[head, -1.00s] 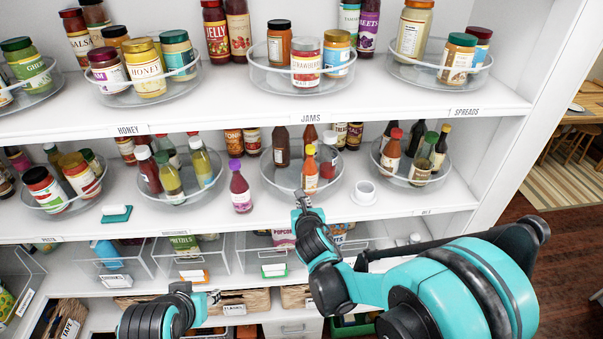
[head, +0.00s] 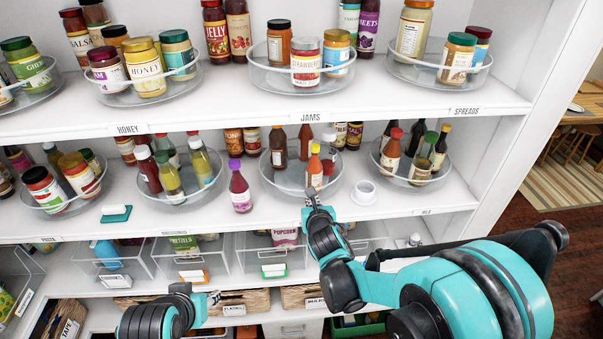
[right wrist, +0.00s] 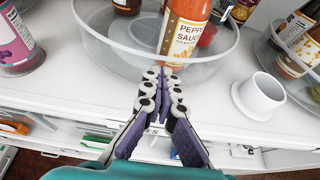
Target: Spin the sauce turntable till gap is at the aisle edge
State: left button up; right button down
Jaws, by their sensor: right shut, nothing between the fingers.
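The sauce turntable (head: 281,186) is the clear round tray in the middle of the second shelf. An orange pepper sauce bottle (head: 314,168) stands at its front right, and a dark brown bottle (head: 278,145) at its back left. More bottles stand at the back. The front-left part of its floor is bare. My right gripper (head: 310,194) is shut and empty at the turntable's front rim. In the right wrist view its tips (right wrist: 165,73) overlap the clear wall (right wrist: 105,55) below the pepper sauce bottle (right wrist: 185,28); contact is unclear. My left gripper (head: 213,297) is low, before the lower bins.
A white cup (head: 364,191) stands just right of the turntable, and a purple-capped bottle (head: 240,190) just left. Another bottle turntable (head: 440,176) is farther right. The jam shelf's edge (head: 310,108) runs above. The shelf front has some free room.

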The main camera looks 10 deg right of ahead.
aim_at(329, 189)
jog(key=shift+w+d, duration=0.1)
jog(key=shift+d, duration=0.85)
jog(key=shift+d, duration=0.1)
jog(key=shift+w+d, duration=0.2)
jog(key=shift+d, duration=0.3)
jog(key=shift+w+d, duration=0.2)
jog(key=shift+d, duration=0.3)
jog(key=shift+d+b, duration=0.1)
jog(key=shift+b, duration=0.25)
jog(key=shift+w+d+b, duration=0.25)
jog(key=shift+d, duration=0.2)
jog(key=shift+w+d+b, duration=0.2)
jog(key=shift+d+b, duration=0.05)
jog(key=shift+d, duration=0.2)
jog(key=shift+s, duration=0.15)
jog(key=shift+s+r, duration=0.2)
jog(key=shift+s, duration=0.1)
jog(key=v, duration=1.1)
